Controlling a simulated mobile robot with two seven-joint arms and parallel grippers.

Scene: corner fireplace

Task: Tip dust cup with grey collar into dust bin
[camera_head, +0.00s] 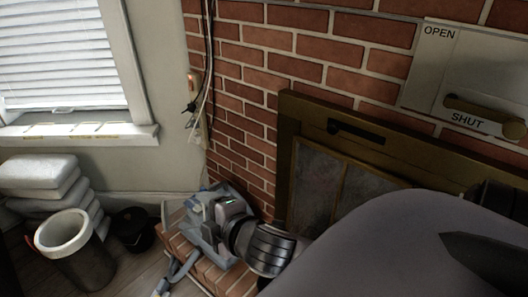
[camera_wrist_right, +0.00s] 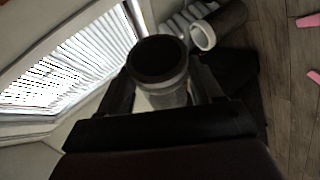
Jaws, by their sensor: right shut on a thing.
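The dust cup (camera_wrist_right: 172,92) is held between the two dark fingers of my right gripper (camera_wrist_right: 165,100) in the right wrist view. It has a clear, pale body and a grey collar around a dark round end; I cannot tell how full it is. In the head view my right gripper (camera_head: 234,226) is over the brick hearth, and the cup shows only as a small pale shape there. The dust bin (camera_head: 83,262), a dark cylinder with a wide pale rim, stands on the floor to the left, apart from the gripper. It also shows in the right wrist view (camera_wrist_right: 203,36). My left gripper is out of view.
A grey-blue appliance (camera_head: 204,238) sits on the brick hearth (camera_head: 232,279) under my gripper. A black pot (camera_head: 132,226) stands between bin and hearth. White cushions (camera_head: 43,175) are stacked behind the bin. Cords (camera_head: 206,92) hang on the brick wall. My arm covers the lower right.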

